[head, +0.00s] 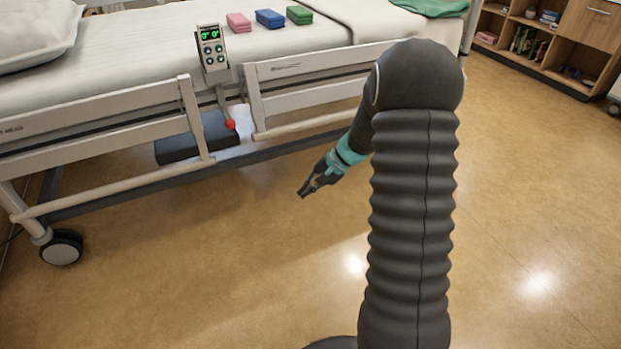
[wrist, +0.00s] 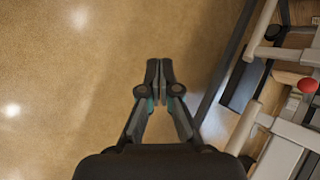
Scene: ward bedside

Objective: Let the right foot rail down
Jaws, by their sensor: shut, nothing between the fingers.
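The right foot rail (head: 310,66) is a pale barred side rail, standing upright along the near side of the bed. My arm hides its far right end in the head view. Its end also shows at the lower right of the wrist view (wrist: 243,128). A red ball knob (head: 230,124) on a short lever hangs in the gap between the two rails, and it shows at the right edge of the wrist view (wrist: 307,85). My gripper (head: 304,192) is shut and empty, over open floor in front of the bed, apart from rail and knob.
The head rail (head: 100,125) runs along the bed's left part. A control handset (head: 212,50) with a green display sits above the gap. Pink, blue and green blocks (head: 270,18) lie on the mattress. A dark box (head: 190,140) is under the bed. Floor before the bed is clear.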

